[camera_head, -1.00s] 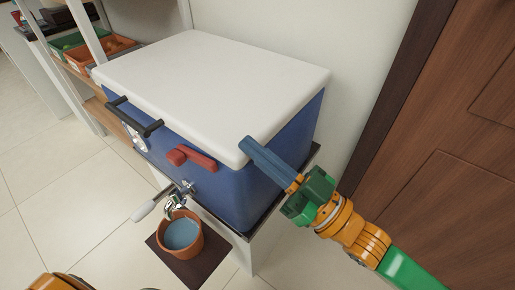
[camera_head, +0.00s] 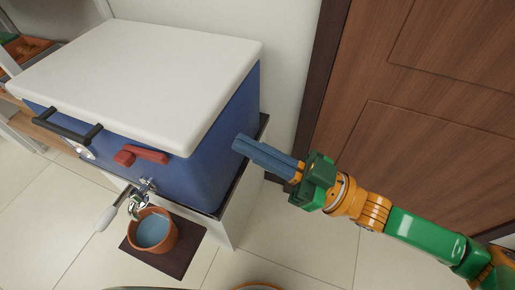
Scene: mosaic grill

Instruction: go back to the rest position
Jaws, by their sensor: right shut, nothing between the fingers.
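My right gripper (camera_head: 240,146) comes in from the right on its green and orange arm. Its blue fingers are shut with nothing between them, and they point left, close to the right side of a blue cooler (camera_head: 190,178). I cannot tell whether the fingertips touch the cooler. My left gripper is not in view.
The cooler has a closed white lid (camera_head: 150,75), a black handle (camera_head: 62,126), a red latch (camera_head: 142,156) and a tap (camera_head: 138,198). A terracotta pot (camera_head: 155,232) with blue contents stands below on a dark mat (camera_head: 185,262). A wooden door (camera_head: 430,90) stands right; floor lies between.

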